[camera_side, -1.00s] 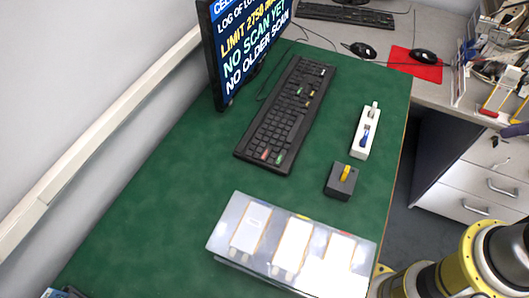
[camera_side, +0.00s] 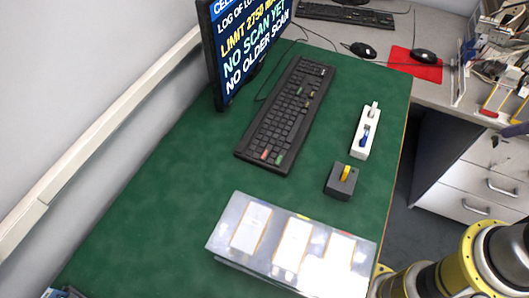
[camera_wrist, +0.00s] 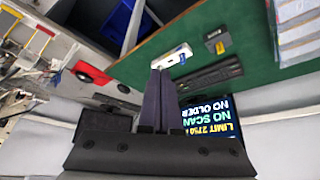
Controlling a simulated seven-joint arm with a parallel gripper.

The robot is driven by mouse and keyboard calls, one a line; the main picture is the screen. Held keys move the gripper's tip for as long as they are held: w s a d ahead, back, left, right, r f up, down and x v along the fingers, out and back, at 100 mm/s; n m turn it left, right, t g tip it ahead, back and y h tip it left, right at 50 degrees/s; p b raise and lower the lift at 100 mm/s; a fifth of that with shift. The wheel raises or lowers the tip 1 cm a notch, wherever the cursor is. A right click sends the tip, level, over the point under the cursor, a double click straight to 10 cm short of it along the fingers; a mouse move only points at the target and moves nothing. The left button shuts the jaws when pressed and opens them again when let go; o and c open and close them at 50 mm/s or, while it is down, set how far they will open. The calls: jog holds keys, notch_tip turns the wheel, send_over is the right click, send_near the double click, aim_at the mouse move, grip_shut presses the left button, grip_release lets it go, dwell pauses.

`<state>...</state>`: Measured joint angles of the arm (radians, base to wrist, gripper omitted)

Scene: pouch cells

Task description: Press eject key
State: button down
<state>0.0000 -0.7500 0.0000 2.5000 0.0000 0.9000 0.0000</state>
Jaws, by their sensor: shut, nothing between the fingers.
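A black keyboard (camera_side: 287,115) lies on the green mat (camera_side: 185,165) in front of the monitor. It has a red key (camera_side: 265,154) and a green key (camera_side: 279,159) at its near end, and a few yellowish and green keys further up. No key's label is readable, so I cannot tell which is the eject key. The keyboard also shows in the wrist view (camera_wrist: 212,76). My gripper (camera_wrist: 160,72) is shut and empty in the wrist view, apart from the keyboard. Its fingers are out of the side view.
The monitor (camera_side: 245,45) reads "NO SCAN YET". A clear case of pouch cells (camera_side: 228,212) lies near. A black box with a yellow part (camera_side: 335,186) and a white holder with a blue part (camera_side: 359,150) stand right of the keyboard. Mat between case and keyboard is clear.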

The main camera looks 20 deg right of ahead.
dwell(0.4)
jog(key=w+a+r+m+t+y, duration=0.1)
jog(key=w+a+r+m+t, duration=0.2)
jog(key=w, duration=0.6)
jog(key=w+a+r+t+y, duration=0.1)
jog(key=w+a+r+y, duration=0.15)
jog(key=w+a, duration=0.45)
jog(key=w+a+r+m+t, duration=0.2)
jog(key=w+a+r+t, duration=0.15)
jog(key=w, duration=0.65)
jog(key=w+a+f+m+g, duration=0.2)
jog(key=w+a+f, duration=0.3)
jog(key=a+f, duration=0.4)
jog(key=s+a+f+n+g, duration=0.2)
jog(key=s+a+f, duration=0.3)
jog(key=a+f, duration=0.6)
notch_tip(320, 180, down, 3)
jog(key=shift+r, duration=0.15)
jog(key=shift+s+g, duration=0.1)
jog(key=shift+g, duration=0.15)
